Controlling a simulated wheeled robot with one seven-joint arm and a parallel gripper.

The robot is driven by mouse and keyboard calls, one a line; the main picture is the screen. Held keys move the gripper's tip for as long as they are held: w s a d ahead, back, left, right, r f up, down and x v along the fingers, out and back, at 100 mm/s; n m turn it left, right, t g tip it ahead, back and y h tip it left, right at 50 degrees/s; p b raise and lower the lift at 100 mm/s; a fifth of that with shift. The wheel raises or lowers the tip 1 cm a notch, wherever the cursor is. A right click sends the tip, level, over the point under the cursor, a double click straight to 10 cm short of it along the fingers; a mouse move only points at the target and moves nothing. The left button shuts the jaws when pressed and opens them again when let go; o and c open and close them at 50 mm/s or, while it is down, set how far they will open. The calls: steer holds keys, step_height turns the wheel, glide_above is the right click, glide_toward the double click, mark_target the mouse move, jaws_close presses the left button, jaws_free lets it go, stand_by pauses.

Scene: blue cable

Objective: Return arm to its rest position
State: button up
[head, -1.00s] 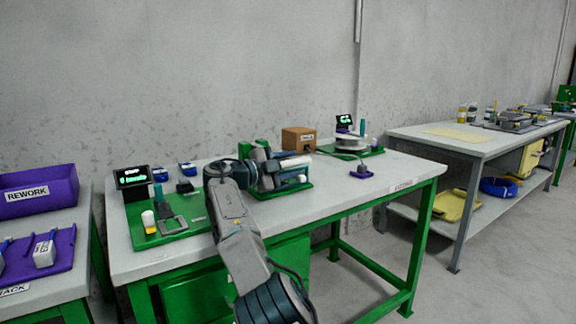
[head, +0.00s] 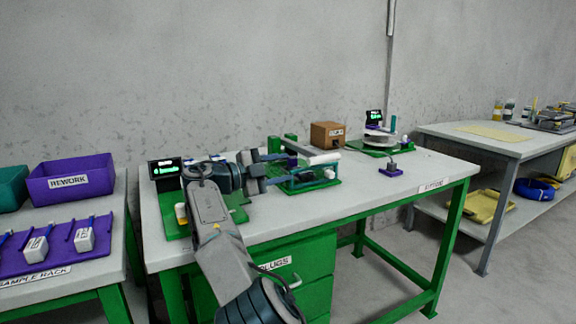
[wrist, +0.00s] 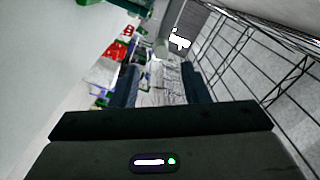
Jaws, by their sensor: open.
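My arm reaches up from the bottom of the head view over the front of the grey-topped green workbench (head: 400,175). My gripper (head: 288,168) points to the right above the bench top, in front of the green fixture, and partly covers it. In the wrist view, my gripper (wrist: 160,85) has its two dark fingers apart, with no object held between them. Beyond the fingers the wrist view shows a blurred, tilted stretch of the room.
A brown box (head: 327,135) and a round grey reel (head: 380,139) stand behind the gripper. A small purple block (head: 390,170) sits to the right. A purple REWORK bin (head: 70,180) is on the left table. A blue coil (head: 535,189) lies on the right shelf.

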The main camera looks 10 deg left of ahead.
steer(key=d+r+n+g+y+p, duration=0.2)
steer(key=d+r+n+g+p, duration=0.3)
steer(key=d, duration=0.7)
steer(key=d+r+n+g+y+p, duration=0.15)
steer(key=d+p, duration=0.45)
steer(key=d, duration=0.6)
steer(key=s+d+r+n+g+y+p, duration=0.2)
steer(key=s+d+r+n+y+p, duration=0.25)
steer(key=s+d+p, duration=0.4)
steer(key=s+r+n+y+p, duration=0.1)
steer(key=s+n+y+p, duration=0.2)
steer(key=s, duration=1.2)
steer(key=s+a+r+n+y+p, duration=0.1)
steer(key=s+n+y+p, duration=0.2)
steer(key=s+n+p, duration=0.5)
steer(key=shift+s+r+p, duration=0.3)
steer(key=shift+s+p, duration=1.6)
steer(key=shift+s, duration=1.55)
